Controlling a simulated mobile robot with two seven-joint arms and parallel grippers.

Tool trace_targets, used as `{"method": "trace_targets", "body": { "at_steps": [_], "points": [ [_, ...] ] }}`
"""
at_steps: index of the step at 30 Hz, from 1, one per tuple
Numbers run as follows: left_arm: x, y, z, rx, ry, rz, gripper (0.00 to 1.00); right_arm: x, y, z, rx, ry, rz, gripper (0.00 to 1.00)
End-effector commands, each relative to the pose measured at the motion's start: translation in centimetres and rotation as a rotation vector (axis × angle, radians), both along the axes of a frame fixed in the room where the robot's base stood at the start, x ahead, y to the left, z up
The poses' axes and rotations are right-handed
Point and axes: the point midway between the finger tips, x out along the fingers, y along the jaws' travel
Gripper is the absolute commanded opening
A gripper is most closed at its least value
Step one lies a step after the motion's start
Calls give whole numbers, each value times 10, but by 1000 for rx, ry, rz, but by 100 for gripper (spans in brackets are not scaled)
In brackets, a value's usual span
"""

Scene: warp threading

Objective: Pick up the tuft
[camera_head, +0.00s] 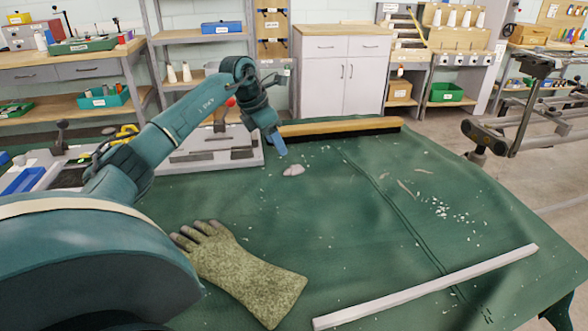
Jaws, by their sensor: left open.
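A small pale pinkish-grey tuft (293,170) lies on the green cloth of the table (330,225). My left arm reaches in from the left, and its gripper (280,151) points down just behind and slightly left of the tuft. The gripper is open and seems to be above the cloth, apart from the tuft. The gap between its fingers is hard to make out from this side. My right gripper is not in view.
A brush with a wooden back (340,126) lies at the table's far edge. A speckled green glove (245,275) lies in front, and a pale bar (430,286) lies along the front right. White scraps (460,215) dot the right side. The middle cloth is mostly free.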

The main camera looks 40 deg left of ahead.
Motion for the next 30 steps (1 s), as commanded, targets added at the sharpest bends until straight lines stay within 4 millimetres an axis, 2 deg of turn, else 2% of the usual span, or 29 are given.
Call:
{"method": "trace_targets", "body": {
  "at_steps": [3, 12, 21, 30],
  "points": [
    [8, -4, -23, -3, 2, 0, 54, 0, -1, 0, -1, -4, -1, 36],
    [18, -7, -46, -1, 0, 1, 54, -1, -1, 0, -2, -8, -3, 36],
    [35, -14, -83, -3, 0, 1, 54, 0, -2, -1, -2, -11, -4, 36],
    [37, -13, -87, 1, 0, 0, 54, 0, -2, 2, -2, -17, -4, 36]
  ]
}}
